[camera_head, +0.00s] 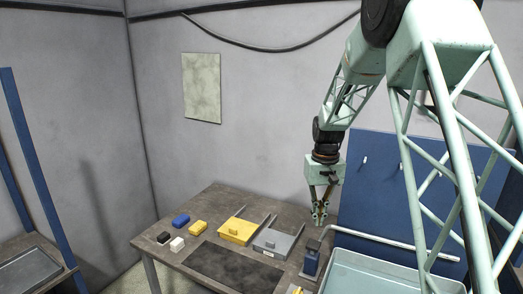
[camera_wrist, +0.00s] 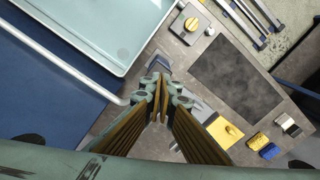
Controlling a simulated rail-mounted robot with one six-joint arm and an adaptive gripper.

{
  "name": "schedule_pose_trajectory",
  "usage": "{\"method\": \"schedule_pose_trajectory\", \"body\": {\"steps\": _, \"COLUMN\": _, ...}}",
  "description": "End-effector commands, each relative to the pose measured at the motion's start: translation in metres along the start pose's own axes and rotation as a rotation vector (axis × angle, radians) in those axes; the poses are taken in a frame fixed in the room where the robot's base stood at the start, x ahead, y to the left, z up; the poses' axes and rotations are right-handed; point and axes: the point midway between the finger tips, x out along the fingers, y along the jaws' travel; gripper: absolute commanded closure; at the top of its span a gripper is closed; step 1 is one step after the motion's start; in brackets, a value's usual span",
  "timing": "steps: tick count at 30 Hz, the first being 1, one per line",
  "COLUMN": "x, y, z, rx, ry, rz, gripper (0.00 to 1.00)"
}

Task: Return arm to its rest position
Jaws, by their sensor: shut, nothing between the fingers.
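My gripper (camera_head: 319,218) hangs from my pale green lattice arm on the right of the head view, pointing down above the back right part of the table (camera_head: 213,201). It is shut and empty. In the wrist view my gripper's fingertips (camera_wrist: 161,97) meet near the middle of the picture, clear of the things below. A blue-grey upright block (camera_head: 311,262) stands below and in front of it in the head view. A grey bracket-like box (camera_head: 272,242) and a yellow one (camera_head: 237,231) lie to its left.
Blue (camera_head: 181,221), yellow (camera_head: 197,228), black (camera_head: 164,238) and white (camera_head: 177,244) blocks sit at the table's left. A dark mat (camera_head: 235,268) lies bare in front. A pale tray (camera_head: 352,274) with a rail and a blue panel (camera_head: 385,190) stand at the right.

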Motion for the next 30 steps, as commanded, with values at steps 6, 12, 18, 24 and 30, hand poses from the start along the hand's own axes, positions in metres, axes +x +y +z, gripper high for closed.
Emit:
{"method": "schedule_pose_trajectory", "body": {"steps": 6, "x": -0.032, "y": -0.001, "z": 0.024, "rx": 0.002, "ry": 0.022, "rz": 0.001, "gripper": 1.00}}
{"method": "schedule_pose_trajectory", "body": {"steps": 12, "x": -0.059, "y": -0.002, "z": 0.048, "rx": 0.005, "ry": 0.040, "rz": 0.002, "gripper": 1.00}}
{"method": "schedule_pose_trajectory", "body": {"steps": 18, "x": -0.084, "y": -0.003, "z": 0.073, "rx": 0.007, "ry": 0.058, "rz": 0.002, "gripper": 1.00}}
{"method": "schedule_pose_trajectory", "body": {"steps": 24, "x": -0.106, "y": -0.004, "z": 0.100, "rx": 0.009, "ry": 0.075, "rz": 0.003, "gripper": 1.00}}
{"method": "schedule_pose_trajectory", "body": {"steps": 30, "x": -0.126, "y": -0.005, "z": 0.128, "rx": 0.011, "ry": 0.092, "rz": 0.003, "gripper": 1.00}}
